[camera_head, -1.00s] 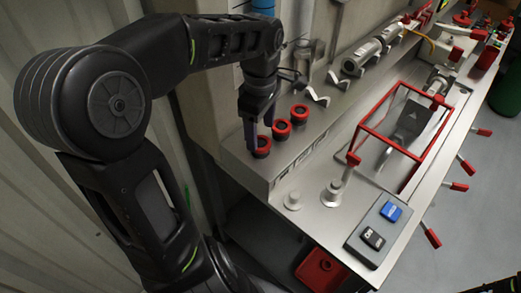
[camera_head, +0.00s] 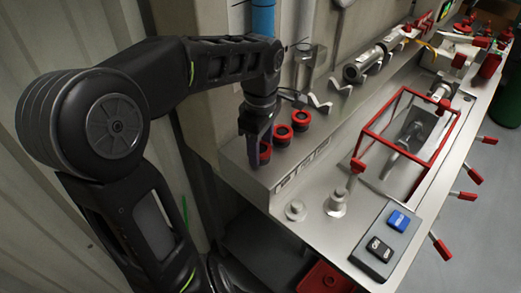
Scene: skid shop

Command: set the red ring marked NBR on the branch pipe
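Three red rings with dark centres stand in a row on the raised grey ledge: a far one (camera_head: 300,116), a middle one (camera_head: 282,133) and a near one (camera_head: 265,153). Their markings are too small to read, so I cannot tell which says NBR. My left gripper (camera_head: 259,150) points down at the near ring, its fingers partly covering it. I cannot tell whether they touch it. A grey horizontal pipe (camera_head: 364,65) rests on brackets behind; another pipe (camera_head: 406,140) lies inside the red frame. I cannot tell which is the branch pipe. My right gripper is out of view.
A red-edged clear guard (camera_head: 372,135) stands on the bench right of the rings. Two short metal fittings (camera_head: 337,203) and a box with blue and black switches (camera_head: 385,237) are at the front. Red handles (camera_head: 441,247) jut from the right edge.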

